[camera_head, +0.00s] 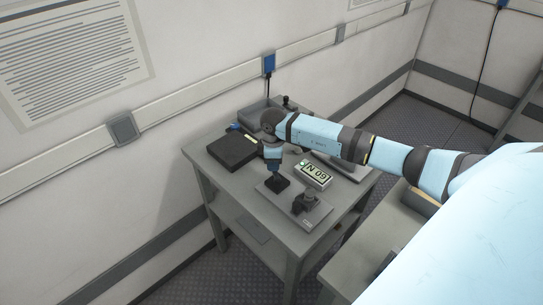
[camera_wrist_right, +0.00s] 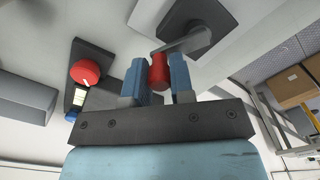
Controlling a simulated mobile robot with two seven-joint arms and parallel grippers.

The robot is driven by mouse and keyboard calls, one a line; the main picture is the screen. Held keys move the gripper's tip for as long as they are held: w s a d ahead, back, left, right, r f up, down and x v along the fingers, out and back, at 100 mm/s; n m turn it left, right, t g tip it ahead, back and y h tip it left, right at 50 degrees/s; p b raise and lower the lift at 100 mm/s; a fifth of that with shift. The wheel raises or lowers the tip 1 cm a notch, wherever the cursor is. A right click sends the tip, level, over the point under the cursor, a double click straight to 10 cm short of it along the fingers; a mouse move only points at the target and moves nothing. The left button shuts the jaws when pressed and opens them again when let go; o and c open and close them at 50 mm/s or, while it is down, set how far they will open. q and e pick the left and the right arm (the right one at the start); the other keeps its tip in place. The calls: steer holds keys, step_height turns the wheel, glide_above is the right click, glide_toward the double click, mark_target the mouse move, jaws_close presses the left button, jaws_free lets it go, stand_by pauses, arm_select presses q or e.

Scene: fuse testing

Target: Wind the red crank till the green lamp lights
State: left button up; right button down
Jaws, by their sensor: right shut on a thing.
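The red crank's handle (camera_wrist_right: 159,72) shows in the right wrist view as a red grip on a grey arm (camera_wrist_right: 185,42) over a dark square base. My right gripper (camera_wrist_right: 159,84) is shut on this red grip, with a blue finger on each side. In the head view, my right gripper (camera_head: 276,179) points down at the table beside a display box (camera_head: 313,174) that seems to read "N 09". The red grip is hidden there. I cannot make out a green lamp for certain. My left gripper is not in view.
A grey table (camera_head: 235,196) stands against the wall. It carries a dark box (camera_head: 233,149) at the left and a small device (camera_head: 305,201) near the front edge. The right wrist view also shows a round red knob (camera_wrist_right: 85,72). My right arm crosses above the table.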

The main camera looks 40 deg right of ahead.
steer(key=shift+d+r, duration=0.1)
stand_by(0.4)
steer(key=c, duration=1)
jaws_free()
step_height(320, 180, up, 14)
steer(key=shift+f+b, duration=0.1)
steer(key=shift+b, duration=0.55)
